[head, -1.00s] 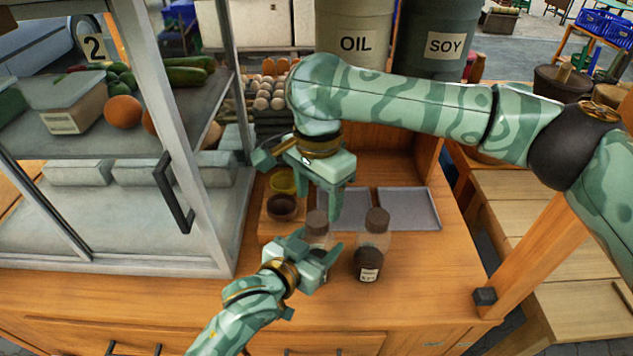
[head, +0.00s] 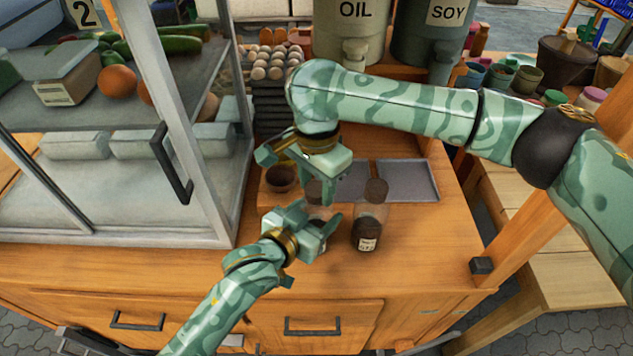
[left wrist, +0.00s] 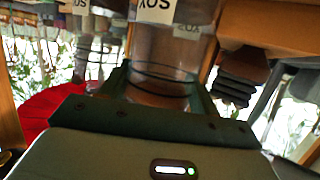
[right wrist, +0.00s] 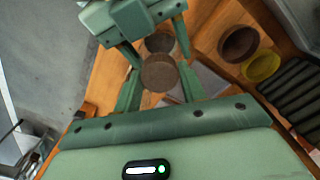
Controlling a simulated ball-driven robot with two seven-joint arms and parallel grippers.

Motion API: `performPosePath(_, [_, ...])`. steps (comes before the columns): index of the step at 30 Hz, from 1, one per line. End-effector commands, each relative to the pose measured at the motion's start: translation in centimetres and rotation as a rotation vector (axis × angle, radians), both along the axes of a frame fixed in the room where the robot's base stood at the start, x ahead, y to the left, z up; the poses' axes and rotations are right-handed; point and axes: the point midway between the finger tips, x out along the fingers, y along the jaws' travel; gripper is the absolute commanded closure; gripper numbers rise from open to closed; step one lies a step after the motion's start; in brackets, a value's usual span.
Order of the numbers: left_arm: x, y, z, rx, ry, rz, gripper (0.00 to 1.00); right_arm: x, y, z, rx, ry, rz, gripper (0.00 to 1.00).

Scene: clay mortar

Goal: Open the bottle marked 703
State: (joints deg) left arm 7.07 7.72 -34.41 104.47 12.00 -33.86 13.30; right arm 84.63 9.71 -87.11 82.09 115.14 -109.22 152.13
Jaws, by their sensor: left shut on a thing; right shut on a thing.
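A see-through bottle with a brown cap (head: 314,187) stands on the wooden counter, partly hidden by my grippers. My left gripper (head: 319,222) is shut on its body from the front left; the clear glass shows between the fingers in the left wrist view (left wrist: 160,75). My right gripper (head: 320,190) comes from above and is shut on the cap, which shows round between its fingers in the right wrist view (right wrist: 158,73). A second capped bottle (head: 369,222) with dark contents stands apart to the right.
A brown bowl (head: 281,179) sits behind and left of the held bottle. Flat grey trays (head: 408,180) lie behind. A glass-fronted cabinet (head: 190,150) blocks the left. Oil (head: 352,45) and soy (head: 432,45) containers stand at the back. Counter in front right is clear.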

Motion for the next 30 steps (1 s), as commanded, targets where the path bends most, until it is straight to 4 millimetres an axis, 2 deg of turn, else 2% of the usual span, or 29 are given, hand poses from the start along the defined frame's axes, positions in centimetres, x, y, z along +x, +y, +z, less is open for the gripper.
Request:
performPosePath(4, [-0.03,-0.02,-0.05,0.0,0.001,-0.001,1.0,0.03,0.01,0.03,-0.001,-0.001,0.153,0.87])
performPosePath(8, [-0.03,-0.02,-0.05,0.0,0.001,-0.001,1.0,0.05,0.02,0.04,0.0,0.0,0.508,0.87])
performPosePath(30, [-0.04,-0.01,-0.05,0.0,0.001,-0.001,1.0,-0.06,0.13,0.17,0.001,0.001,2.897,0.87])
